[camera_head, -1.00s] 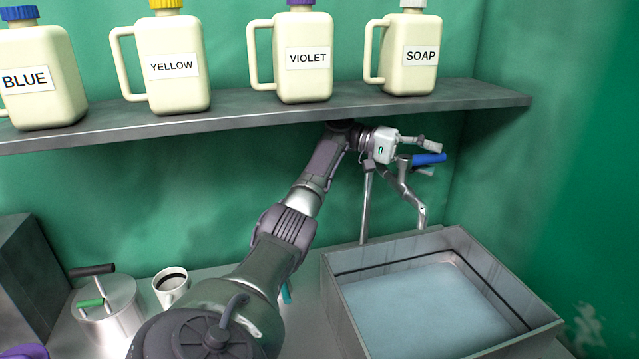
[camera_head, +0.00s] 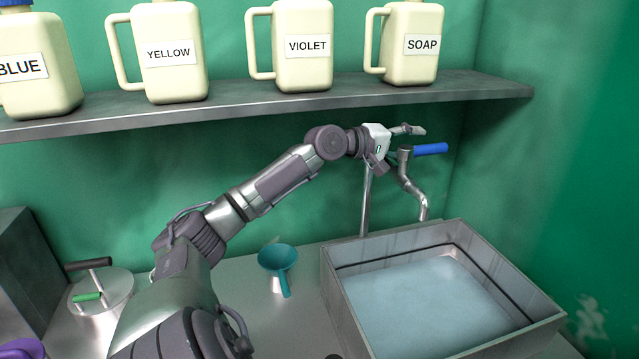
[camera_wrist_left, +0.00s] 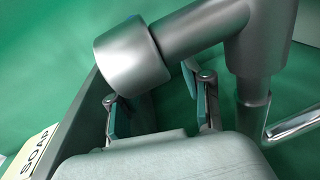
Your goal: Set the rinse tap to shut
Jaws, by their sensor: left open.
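The rinse tap (camera_head: 405,185) is a bent grey metal pipe at the back of the sink. Its lever has a blue grip (camera_head: 430,149) that points right, roughly level. My left gripper (camera_head: 402,146) is open at the tap's top, left of the blue grip, with one finger above it. In the left wrist view the open fingers (camera_wrist_left: 160,108) have teal pads, and a thick grey metal cylinder (camera_wrist_left: 135,55) with a pipe crosses in front of them. I cannot tell whether they touch it. My right gripper is not in view.
A shelf (camera_head: 300,104) with jugs, including the soap jug (camera_head: 410,65), runs just above my left arm. A water-filled metal basin (camera_head: 345,305) is below the tap. A teal funnel (camera_head: 278,258) and a pot with a green handle (camera_head: 100,310) stand on the counter.

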